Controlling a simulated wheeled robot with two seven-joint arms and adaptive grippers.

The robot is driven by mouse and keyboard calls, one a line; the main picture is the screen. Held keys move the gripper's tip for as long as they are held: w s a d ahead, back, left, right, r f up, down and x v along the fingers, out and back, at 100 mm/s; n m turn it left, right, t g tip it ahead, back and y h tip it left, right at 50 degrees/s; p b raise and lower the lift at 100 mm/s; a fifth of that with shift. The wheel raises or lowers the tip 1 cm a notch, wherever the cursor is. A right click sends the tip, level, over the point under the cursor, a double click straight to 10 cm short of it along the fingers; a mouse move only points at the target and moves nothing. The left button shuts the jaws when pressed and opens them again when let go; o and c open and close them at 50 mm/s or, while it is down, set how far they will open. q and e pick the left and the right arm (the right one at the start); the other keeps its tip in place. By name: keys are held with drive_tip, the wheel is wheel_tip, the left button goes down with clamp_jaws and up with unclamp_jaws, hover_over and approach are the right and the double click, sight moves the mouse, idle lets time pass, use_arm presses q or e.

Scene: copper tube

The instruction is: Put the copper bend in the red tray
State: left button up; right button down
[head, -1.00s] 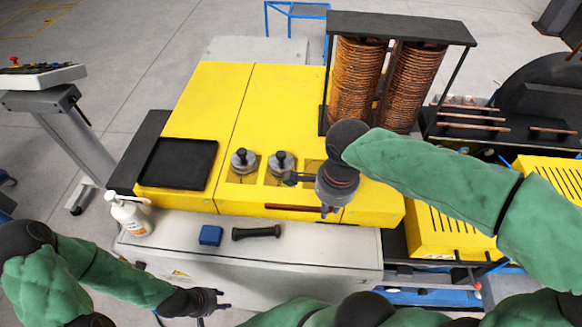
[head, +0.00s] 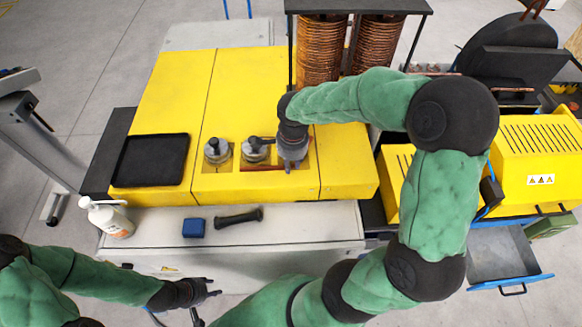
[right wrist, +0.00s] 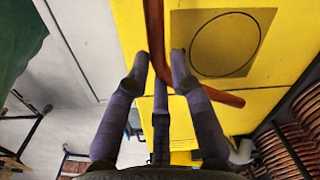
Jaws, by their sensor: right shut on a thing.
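The copper bend (right wrist: 153,25) is a bent reddish tube between the fingers of my right gripper (right wrist: 160,70) in the right wrist view. In the head view, my right gripper (head: 291,166) is low over the yellow machine top, shut on the bend, and a thin reddish strip of it (head: 262,168) shows to its left. The gripper hides the rest there. I see no red tray; a black tray (head: 150,184) lies at the left of the yellow top. My left gripper (head: 208,298) looks open and empty, at the lower left, away from the machine.
Two round metal fittings (head: 217,150) stand on the yellow top (head: 235,85) left of my right gripper. Copper coils (head: 318,50) stand behind it in a black frame.

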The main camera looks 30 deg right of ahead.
wheel_tip(320, 180, down, 3)
drive_tip(key=shift+w+f, duration=0.1)
drive_tip(key=shift+w, duration=0.05)
drive_tip(key=shift+f, duration=0.1)
drive_tip(key=c, duration=1.1)
unclamp_jaws()
